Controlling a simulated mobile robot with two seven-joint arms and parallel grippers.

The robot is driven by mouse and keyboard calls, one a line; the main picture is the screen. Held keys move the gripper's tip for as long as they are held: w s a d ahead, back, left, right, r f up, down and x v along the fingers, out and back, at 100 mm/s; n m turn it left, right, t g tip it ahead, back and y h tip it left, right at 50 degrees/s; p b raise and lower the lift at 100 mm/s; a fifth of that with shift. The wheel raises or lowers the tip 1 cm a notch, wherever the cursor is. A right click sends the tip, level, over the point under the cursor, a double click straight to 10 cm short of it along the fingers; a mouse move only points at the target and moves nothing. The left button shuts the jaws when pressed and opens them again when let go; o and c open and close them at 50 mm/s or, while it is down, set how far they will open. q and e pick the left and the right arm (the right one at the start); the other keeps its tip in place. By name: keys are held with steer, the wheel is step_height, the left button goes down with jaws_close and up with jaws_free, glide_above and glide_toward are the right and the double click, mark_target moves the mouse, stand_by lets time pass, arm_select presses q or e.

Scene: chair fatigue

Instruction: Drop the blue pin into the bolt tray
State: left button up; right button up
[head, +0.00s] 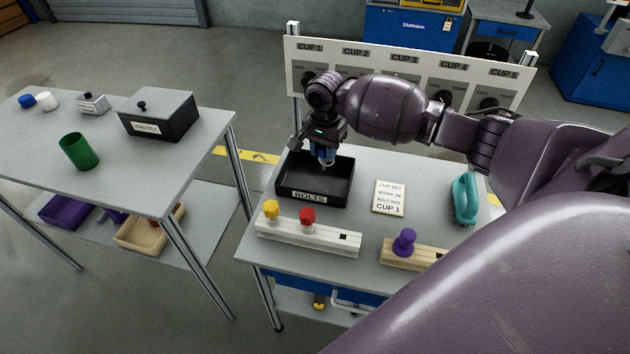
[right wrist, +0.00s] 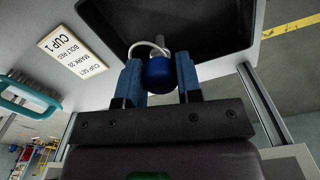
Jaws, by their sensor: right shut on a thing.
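The blue pin (right wrist: 158,72) shows in the right wrist view as a round blue head with a grey shank pointing away from me. My right gripper (head: 325,158) is shut on its head, one finger on each side. In the head view the fingers hide most of the pin. The black bolt tray (head: 300,182), labelled BOLTS, lies on the right bench under the gripper. The gripper hangs over the tray's back part, pointing down. The tray's dark inside also shows behind the pin in the right wrist view (right wrist: 222,30). My left gripper is out of view.
A white rail (head: 330,240) with yellow and red pins stands before the tray. A wooden rail (head: 425,258) with a purple pin stands to its right. A cup card (head: 389,197) and a teal handle (head: 464,199) lie farther right. The cup panel (head: 408,62) rises behind.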

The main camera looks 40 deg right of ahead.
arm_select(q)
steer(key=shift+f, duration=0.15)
arm_select(e)
steer(key=shift+f, duration=0.2)
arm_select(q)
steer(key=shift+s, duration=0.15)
arm_select(e)
steer(key=o, duration=0.9)
steer(key=shift+o, duration=0.2)
steer(key=shift+r, duration=0.3)
step_height(320, 180, up, 9)
steer(key=p, duration=0.2)
steer(key=shift+r+p, duration=0.1)
steer(key=shift+p, duration=0.2)
steer(key=shift+r, duration=0.45)
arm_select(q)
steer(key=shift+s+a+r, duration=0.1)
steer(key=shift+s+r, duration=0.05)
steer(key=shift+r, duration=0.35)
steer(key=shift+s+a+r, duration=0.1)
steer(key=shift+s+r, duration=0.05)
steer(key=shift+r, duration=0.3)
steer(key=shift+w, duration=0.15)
